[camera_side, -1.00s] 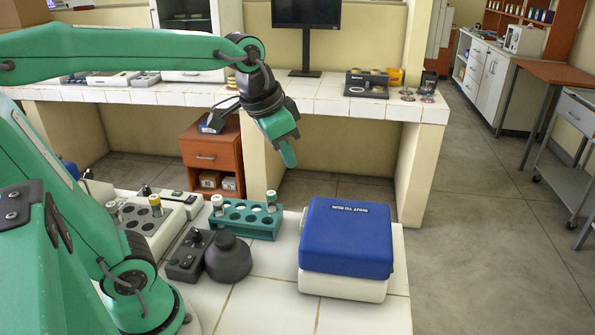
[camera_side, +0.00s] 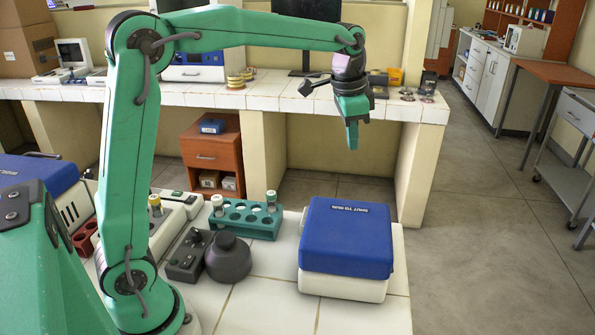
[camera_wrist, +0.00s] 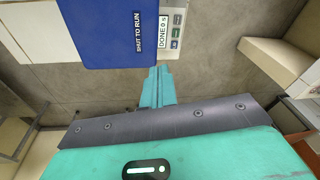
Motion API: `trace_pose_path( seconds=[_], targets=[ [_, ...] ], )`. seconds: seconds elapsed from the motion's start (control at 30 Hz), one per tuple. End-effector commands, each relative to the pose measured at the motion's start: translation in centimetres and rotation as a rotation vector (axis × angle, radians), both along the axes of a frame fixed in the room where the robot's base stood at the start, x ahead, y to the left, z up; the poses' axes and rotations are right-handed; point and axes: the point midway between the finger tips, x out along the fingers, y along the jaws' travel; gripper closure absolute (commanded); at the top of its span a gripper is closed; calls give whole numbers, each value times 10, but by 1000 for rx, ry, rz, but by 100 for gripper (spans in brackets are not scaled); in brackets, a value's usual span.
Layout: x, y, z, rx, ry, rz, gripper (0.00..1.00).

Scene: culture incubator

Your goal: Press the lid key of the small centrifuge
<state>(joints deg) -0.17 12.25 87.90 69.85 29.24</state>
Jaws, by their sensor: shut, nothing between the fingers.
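The small centrifuge (camera_side: 345,240) has a blue lid marked "SHUT TO RUN" over a white body and stands on the right of the near tiled bench. The lid is down. In the wrist view its blue lid (camera_wrist: 105,30) fills the top middle. Beside it a panel (camera_wrist: 170,48) shows a display (camera_wrist: 163,23) reading "DONE 0 s" and small keys (camera_wrist: 176,31). The panel is hidden in the side view. My gripper (camera_side: 352,146) is shut and empty, pointing down above and behind the centrifuge. In the wrist view its fingertips (camera_wrist: 159,72) appear just below the panel; contact is not visible.
A teal tube rack (camera_side: 243,221), a dark rounded object (camera_side: 228,260) and a grey block (camera_side: 187,258) stand left of the centrifuge. Another blue-lidded device (camera_side: 42,175) is at far left. The bench's front is clear. A long tiled counter (camera_side: 290,95) runs behind.

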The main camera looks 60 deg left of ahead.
Motion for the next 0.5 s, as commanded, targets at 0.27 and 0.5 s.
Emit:
trace_pose_path(
  seconds=[0.27, 0.5],
  targets=[
    [43, 0, -25, 12, 59, -86, 100],
    [76, 1, -51, 20, 104, -162, 100]
  ],
)
